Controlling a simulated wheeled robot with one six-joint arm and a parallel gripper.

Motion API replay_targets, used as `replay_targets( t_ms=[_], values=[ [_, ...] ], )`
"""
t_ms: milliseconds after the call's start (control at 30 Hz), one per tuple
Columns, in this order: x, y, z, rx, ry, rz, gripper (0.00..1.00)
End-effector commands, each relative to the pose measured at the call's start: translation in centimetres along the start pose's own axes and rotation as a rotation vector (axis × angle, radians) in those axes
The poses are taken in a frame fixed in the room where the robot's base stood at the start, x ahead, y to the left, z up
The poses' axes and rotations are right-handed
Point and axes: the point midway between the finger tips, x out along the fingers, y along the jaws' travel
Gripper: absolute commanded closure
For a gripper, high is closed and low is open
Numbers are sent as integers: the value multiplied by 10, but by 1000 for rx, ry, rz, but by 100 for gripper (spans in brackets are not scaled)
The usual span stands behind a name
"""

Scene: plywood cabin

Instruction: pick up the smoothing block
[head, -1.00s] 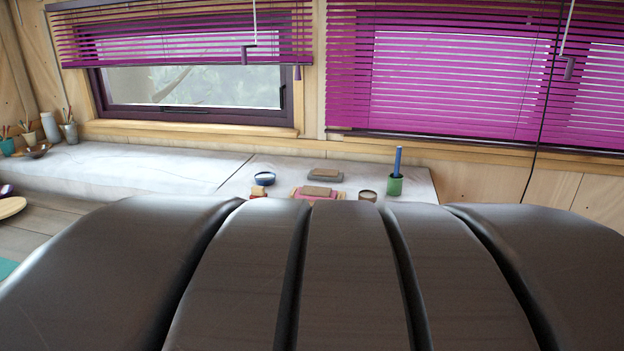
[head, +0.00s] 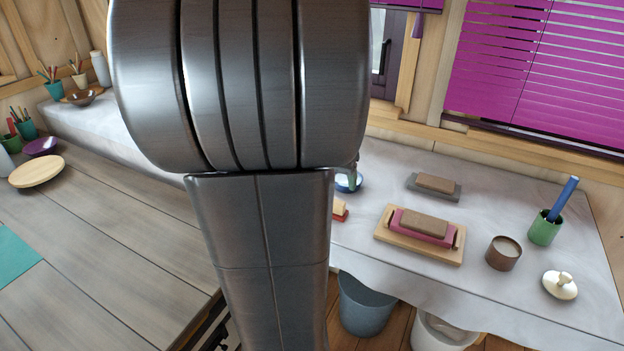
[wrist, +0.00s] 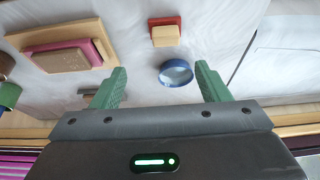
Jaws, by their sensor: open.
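Several block-like things lie on the pale-covered bench; I cannot be sure which is the smoothing block. A small red-and-tan block (head: 340,211) is partly hidden by my arm in the head view; it shows whole in the wrist view (wrist: 165,31). A brown block (head: 425,222) rests on a magenta block (head: 405,232) in a wooden tray (head: 388,240). Another brown block (head: 436,182) lies on a grey slab (head: 418,189). My gripper (wrist: 158,84) is open and empty, its green fingers spread; the blue dish and red-and-tan block show beyond them.
A blue dish (wrist: 176,73) lies near the red-and-tan block. A brown cup (head: 503,254), a green cup (head: 545,228) with a blue stick and a white knobbed piece (head: 560,285) stand to the right. Two bins (head: 366,303) stand below the bench's front edge.

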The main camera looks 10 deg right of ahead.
Motion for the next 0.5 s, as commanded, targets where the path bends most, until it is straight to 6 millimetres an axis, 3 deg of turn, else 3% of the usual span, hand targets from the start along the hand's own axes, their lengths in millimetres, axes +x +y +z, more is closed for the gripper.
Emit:
replay_targets(
  t_ms=[167, 500],
  values=[
    [16, 0, -2, 7, 0, 3, 31],
    [74, -1, -2, 5, 0, 3, 31]
  ],
)
